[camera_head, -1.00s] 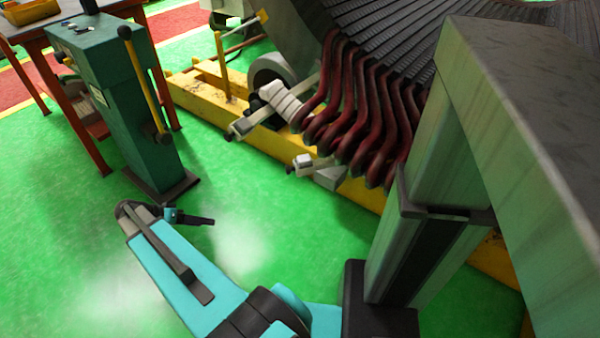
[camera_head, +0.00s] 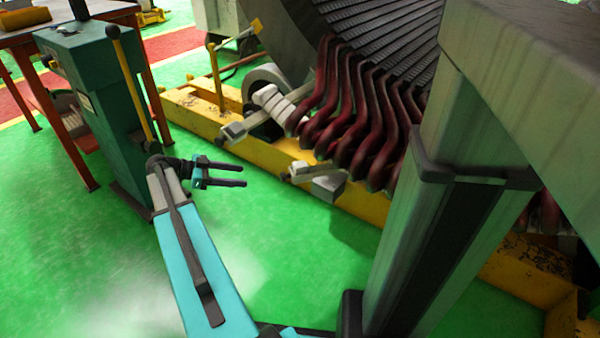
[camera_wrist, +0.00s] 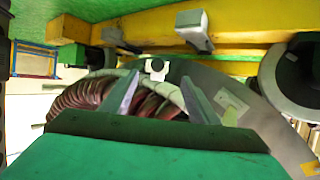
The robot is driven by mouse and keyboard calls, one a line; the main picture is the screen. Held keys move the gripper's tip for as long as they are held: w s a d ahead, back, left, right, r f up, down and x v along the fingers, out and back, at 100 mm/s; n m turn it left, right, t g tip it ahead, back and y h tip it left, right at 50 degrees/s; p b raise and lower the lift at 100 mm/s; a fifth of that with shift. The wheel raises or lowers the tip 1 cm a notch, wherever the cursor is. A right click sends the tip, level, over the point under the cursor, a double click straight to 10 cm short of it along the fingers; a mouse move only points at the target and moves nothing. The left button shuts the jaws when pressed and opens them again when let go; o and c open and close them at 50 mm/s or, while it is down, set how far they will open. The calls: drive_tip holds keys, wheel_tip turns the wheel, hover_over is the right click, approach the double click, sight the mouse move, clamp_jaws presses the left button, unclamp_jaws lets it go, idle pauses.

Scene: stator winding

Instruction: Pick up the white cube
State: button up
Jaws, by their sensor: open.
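A small white block (camera_head: 299,168), likely the white cube, sits on a bracket at the yellow beam, just below the dark red coils. A pale block, which may be the same one, shows at the top of the wrist view (camera_wrist: 191,18). My gripper (camera_head: 244,175) is open and empty, its two dark fingers pointing right toward the block with a clear gap between. In the wrist view its fingers (camera_wrist: 160,77) stand apart, and a white part with a dark round spot (camera_wrist: 155,68) shows beyond them.
The yellow beam (camera_head: 190,108) and dark red coils (camera_head: 345,100) of the stator lie close to the block. A grey block (camera_head: 328,188) is beside it. A green cabinet (camera_head: 90,90) stands left, behind my arm. Green floor is free below the beam.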

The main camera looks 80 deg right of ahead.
drive_tip(key=b, duration=0.5)
approach(296, 164)
drive_tip(key=shift+s+d+f, duration=0.35)
drive_tip(key=shift+s+f, duration=0.4)
drive_tip(key=shift+s, duration=0.05)
drive_tip(key=shift+s+d+f, duration=0.3)
drive_tip(key=shift+s+f, duration=0.5)
drive_tip(key=s, duration=0.1)
drive_tip(key=s+d+b, duration=0.1)
drive_tip(key=s, duration=0.2)
drive_tip(key=shift+s+d+f+b, duration=0.1)
drive_tip(key=shift+d+b, duration=0.2)
drive_tip(key=shift+d, duration=0.1)
drive_tip(key=shift+s+d+f+b, duration=0.15)
drive_tip(key=shift+s+d+b, duration=0.05)
drive_tip(key=shift+s+b, duration=0.15)
drive_tip(key=shift+c, duration=0.5)
drive_tip(key=c, duration=1.1)
